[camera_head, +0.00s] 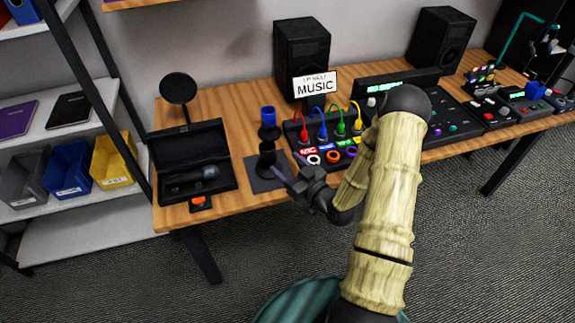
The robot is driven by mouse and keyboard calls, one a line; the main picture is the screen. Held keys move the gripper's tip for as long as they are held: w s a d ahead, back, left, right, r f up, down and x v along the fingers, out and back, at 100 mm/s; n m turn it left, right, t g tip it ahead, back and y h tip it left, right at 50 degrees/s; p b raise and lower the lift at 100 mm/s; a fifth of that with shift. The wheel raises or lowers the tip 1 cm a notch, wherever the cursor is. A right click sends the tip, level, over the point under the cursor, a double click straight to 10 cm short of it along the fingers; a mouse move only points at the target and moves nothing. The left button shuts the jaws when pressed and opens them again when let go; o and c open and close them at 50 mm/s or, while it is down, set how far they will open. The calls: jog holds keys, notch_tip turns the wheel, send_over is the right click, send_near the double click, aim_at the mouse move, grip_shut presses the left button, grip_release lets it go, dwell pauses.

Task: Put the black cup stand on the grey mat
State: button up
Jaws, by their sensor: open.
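The black cup stand (267,160) is upright, with its lower part over the grey mat (262,184) near the front edge of the desk. A blue cup (268,117) shows above a wide black disc at the top of the black shape. Whether this is all one stand or two pieces in line, I cannot tell. My gripper (288,171) is open just right of the stand's lower part, with its fingers pointing left toward it. A clear hold on the stand is not visible. The gripper hides the mat's right side.
A box with coloured cables and rings (322,133) stands close on the right. An open black case (190,170) lies to the left, with a round black disc on a stem (178,88) behind. A speaker (302,50) and music sign (315,86) stand behind.

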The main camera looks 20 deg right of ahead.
jog(key=s+a+r+m+g+h, duration=0.2)
jog(key=s+r+g+h, duration=0.1)
jog(key=s+r+g, duration=0.2)
jog(key=s+a+r+m+g+h, duration=0.2)
jog(key=s+r+g, duration=0.3)
jog(key=s+g, duration=0.4)
jog(key=s+h, duration=0.1)
jog(key=s, duration=0.4)
jog(key=shift+r+m+h, duration=0.15)
jog(key=shift+m+h, duration=0.15)
jog(key=shift+h, duration=0.1)
